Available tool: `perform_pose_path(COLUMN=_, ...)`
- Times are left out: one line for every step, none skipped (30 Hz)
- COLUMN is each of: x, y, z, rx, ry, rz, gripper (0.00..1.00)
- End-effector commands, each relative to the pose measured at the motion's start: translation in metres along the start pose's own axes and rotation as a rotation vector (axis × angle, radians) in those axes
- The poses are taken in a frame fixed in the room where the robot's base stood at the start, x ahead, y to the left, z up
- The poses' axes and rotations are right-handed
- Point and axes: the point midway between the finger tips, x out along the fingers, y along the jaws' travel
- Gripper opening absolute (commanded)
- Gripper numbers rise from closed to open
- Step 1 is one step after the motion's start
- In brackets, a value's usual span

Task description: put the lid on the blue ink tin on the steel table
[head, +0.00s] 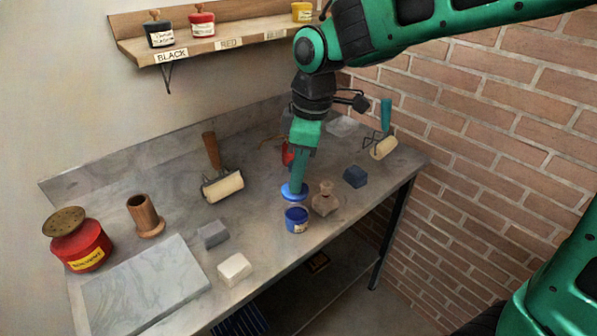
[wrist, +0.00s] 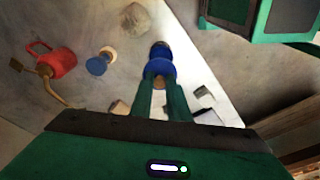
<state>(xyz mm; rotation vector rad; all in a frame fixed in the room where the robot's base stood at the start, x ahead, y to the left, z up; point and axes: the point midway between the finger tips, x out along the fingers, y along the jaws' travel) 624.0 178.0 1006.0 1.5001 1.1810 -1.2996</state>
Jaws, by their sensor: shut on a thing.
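The blue ink tin (head: 297,219) stands upright and open near the front edge of the steel table (head: 262,262), with a label on its side. Its blue lid (head: 294,192) is in my gripper (head: 296,184), just behind the tin and apart from it in the head view. In the wrist view the lid (wrist: 160,70) is between my fingertips (wrist: 160,82), gripped by its brown knob. The tin (wrist: 160,50) shows just past the lid there, partly hidden by it. The height of the lid above the table is hard to tell.
A red object (head: 288,153) is partly hidden behind my gripper. A roller (head: 221,184), grey block (head: 212,234) and white block (head: 235,269) lie left.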

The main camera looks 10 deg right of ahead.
Motion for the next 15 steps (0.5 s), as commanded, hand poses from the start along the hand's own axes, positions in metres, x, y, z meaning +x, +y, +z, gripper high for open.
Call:
perform_pose_path(x=0.0, y=0.001, z=0.001, rx=0.003, ry=0.0, rz=0.001, gripper=0.0)
perform_pose_path(x=0.0, y=0.001, z=0.002, rx=0.003, ry=0.0, rz=0.001, gripper=0.0)
perform_pose_path(x=0.0, y=0.001, z=0.002, rx=0.004, ry=0.0, rz=0.001, gripper=0.0)
perform_pose_path(x=0.0, y=0.002, z=0.003, rx=0.005, ry=0.0, rz=0.001, gripper=0.0)
perform_pose_path(x=0.0, y=0.002, z=0.003, rx=0.006, ry=0.0, rz=0.001, gripper=0.0)
perform_pose_path(x=0.001, y=0.002, z=0.004, rx=0.006, ry=0.0, rz=0.001, gripper=0.0)
perform_pose_path(x=0.002, y=0.002, z=0.004, rx=0.007, ry=0.0, rz=0.001, gripper=0.0)
perform_pose_path(x=0.003, y=0.002, z=0.004, rx=0.007, ry=0.0, rz=0.0, gripper=0.0)
perform_pose_path(x=0.004, y=0.002, z=0.005, rx=0.008, ry=-0.001, rz=0.0, gripper=0.0)
perform_pose_path(x=0.006, y=0.002, z=0.005, rx=0.008, ry=-0.001, rz=0.0, gripper=0.0)
perform_pose_path(x=0.008, y=0.002, z=0.005, rx=0.008, ry=-0.001, rz=-0.001, gripper=0.0)
perform_pose_path(x=0.011, y=0.002, z=0.006, rx=0.008, ry=-0.001, rz=-0.001, gripper=0.0)
perform_pose_path(x=0.014, y=0.002, z=0.006, rx=0.008, ry=-0.001, rz=-0.001, gripper=0.0)
perform_pose_path(x=0.016, y=0.002, z=0.007, rx=0.008, ry=-0.001, rz=-0.001, gripper=0.0)
perform_pose_path(x=0.019, y=0.002, z=0.007, rx=0.008, ry=-0.002, rz=-0.001, gripper=0.0)
